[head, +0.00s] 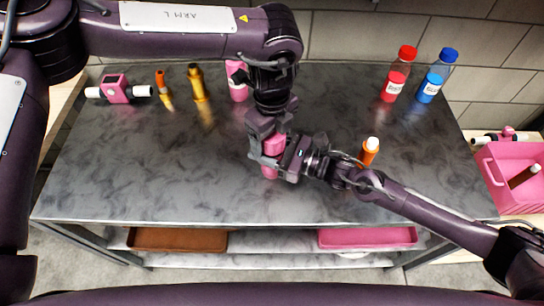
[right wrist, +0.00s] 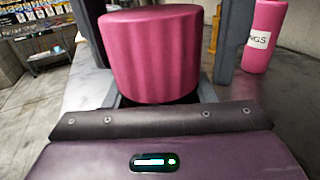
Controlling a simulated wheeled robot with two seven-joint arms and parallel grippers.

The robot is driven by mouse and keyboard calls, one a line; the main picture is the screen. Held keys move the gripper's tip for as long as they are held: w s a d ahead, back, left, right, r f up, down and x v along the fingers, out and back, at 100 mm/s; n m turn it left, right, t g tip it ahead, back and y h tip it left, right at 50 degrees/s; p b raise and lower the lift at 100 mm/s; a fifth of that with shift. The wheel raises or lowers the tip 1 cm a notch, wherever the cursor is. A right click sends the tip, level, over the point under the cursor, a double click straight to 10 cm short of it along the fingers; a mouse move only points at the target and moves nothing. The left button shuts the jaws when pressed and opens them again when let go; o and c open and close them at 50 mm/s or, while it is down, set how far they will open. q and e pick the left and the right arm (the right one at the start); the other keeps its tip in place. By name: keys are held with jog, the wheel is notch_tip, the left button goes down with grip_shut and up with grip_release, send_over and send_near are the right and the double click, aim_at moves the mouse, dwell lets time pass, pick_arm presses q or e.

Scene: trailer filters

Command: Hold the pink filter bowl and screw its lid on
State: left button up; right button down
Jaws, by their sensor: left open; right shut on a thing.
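The pink filter bowl (head: 269,172) stands upright near the middle of the grey table; it fills the middle of the right wrist view as a ribbed pink cylinder (right wrist: 152,55). My right gripper (head: 271,160) comes in from the right and is shut on it. My left gripper (head: 273,140) points down from above, open, with its dark fingers on either side of the pink top part. I cannot tell whether that top part is a separate lid or whether the left fingers touch it. A pink housing with white pipe ends (head: 116,92) lies at the back left.
A pink labelled bottle (head: 238,88), an orange cartridge (head: 162,85) and a yellow one (head: 199,85) stand at the back. Red (head: 396,80) and blue (head: 433,80) bottles stand back right. An orange bottle (head: 368,152) stands behind my right arm. The table's front left is clear.

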pick_arm(q)
jog(key=shift+f, duration=0.2)
jog(key=c, duration=1)
jog(key=shift+m, duration=0.8)
jog(key=o, duration=1.2)
jog(key=shift+c, duration=0.2)
jog(key=shift+r, duration=0.1)
notch_tip(320, 180, up, 12)
